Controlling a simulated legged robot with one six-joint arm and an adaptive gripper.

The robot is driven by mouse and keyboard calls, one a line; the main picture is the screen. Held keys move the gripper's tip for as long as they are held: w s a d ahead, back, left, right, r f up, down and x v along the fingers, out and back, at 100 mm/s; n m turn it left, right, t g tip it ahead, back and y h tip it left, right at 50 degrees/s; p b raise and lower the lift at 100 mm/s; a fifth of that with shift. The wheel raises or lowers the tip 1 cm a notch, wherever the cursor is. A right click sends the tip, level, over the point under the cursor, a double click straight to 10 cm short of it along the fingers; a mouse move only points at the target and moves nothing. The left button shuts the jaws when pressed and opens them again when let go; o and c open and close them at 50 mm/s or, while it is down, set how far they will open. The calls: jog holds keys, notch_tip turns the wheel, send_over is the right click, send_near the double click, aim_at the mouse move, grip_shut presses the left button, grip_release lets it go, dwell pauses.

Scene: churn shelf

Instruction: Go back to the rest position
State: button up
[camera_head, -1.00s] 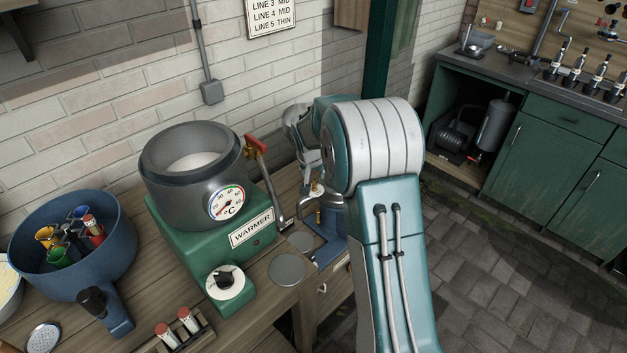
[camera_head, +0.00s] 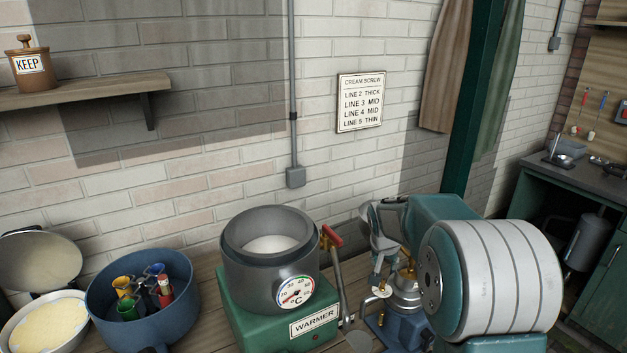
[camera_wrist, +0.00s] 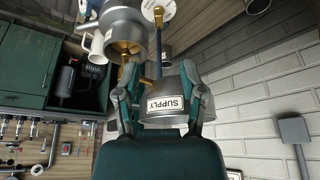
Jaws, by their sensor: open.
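My arm fills the lower right of the head view, with my gripper (camera_head: 380,230) at its far end, partly hidden by the arm. In the wrist view my gripper (camera_wrist: 160,82) is open, with one finger on each side of a silver metal vessel labelled SUPPLY (camera_wrist: 165,104). The wrist picture is upside down, and I cannot tell whether the fingers touch the vessel. Brass fittings (camera_wrist: 128,48) and more silver metal parts show beyond it. In the head view a silver and brass machine on a blue base (camera_head: 402,298) stands just below my gripper.
A green warmer (camera_head: 262,318) with a dark pot (camera_head: 268,262) and red-handled tap stands left of the machine. A blue tub (camera_head: 178,290) of coloured pieces and pale-filled bowls (camera_head: 45,322) are further left. A shelf (camera_head: 85,88) and sign (camera_head: 360,100) are on the brick wall.

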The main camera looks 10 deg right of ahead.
jog(key=s+a+r+n+t, duration=0.1)
jog(key=s+a+r, duration=0.2)
jog(key=s+r, duration=0.35)
jog(key=s+a+r+n, duration=0.1)
jog(key=s+a+r, duration=0.2)
jog(key=s+r, duration=0.35)
jog(key=s+a+f+n+y, duration=0.1)
jog(key=s+a, duration=0.1)
jog(key=s, duration=0.8)
jog(key=s+a+f+n+y, duration=0.1)
jog(key=s+a+n, duration=0.1)
jog(key=s, duration=0.9)
jog(key=shift+n+t, duration=0.3)
jog(key=shift+t, duration=0.1)
jog(key=shift+a, duration=0.1)
